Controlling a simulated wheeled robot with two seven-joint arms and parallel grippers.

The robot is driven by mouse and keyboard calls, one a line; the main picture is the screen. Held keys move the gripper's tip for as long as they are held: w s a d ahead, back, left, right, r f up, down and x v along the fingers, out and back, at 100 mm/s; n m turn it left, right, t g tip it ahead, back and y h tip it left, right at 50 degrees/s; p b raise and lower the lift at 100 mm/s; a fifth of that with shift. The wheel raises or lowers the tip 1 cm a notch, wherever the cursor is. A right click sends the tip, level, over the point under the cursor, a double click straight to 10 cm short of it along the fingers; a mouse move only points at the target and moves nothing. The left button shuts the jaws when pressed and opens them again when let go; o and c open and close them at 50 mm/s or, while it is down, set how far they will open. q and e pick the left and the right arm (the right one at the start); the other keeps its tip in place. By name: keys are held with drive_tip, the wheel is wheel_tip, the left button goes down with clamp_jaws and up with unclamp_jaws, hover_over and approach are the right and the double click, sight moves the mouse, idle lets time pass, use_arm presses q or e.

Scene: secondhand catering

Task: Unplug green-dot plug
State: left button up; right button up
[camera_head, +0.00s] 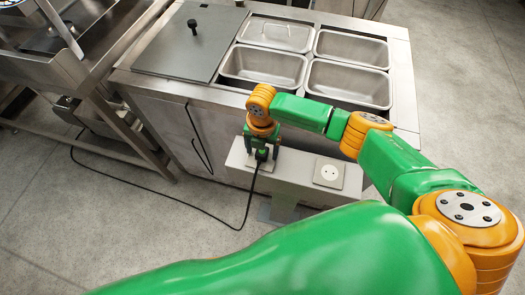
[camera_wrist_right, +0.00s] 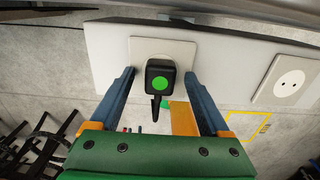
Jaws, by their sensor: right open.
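The black plug with a green dot (camera_wrist_right: 160,82) sits in a white wall-type socket plate (camera_wrist_right: 186,54) in the right wrist view. In the head view the plug (camera_head: 262,154) shows small beneath my right gripper (camera_head: 262,142), with its black cable (camera_head: 249,195) running down and away to the left. My right gripper is open, with one finger on each side of the plug in the wrist view (camera_wrist_right: 162,75). Gaps show between the fingers and the plug. My left gripper is not in view.
A second, empty socket (camera_head: 329,172) is to the right on the same grey ledge (camera_head: 294,182). Behind it stands a steel counter with several metal pans (camera_head: 348,83) and a dark lid (camera_head: 190,45). A steel rack (camera_head: 55,70) stands at the left. Concrete floor is open at the front left.

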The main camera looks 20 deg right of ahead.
clamp_jaws()
idle(0.3)
drive_tip(key=shift+r+p, duration=3.05)
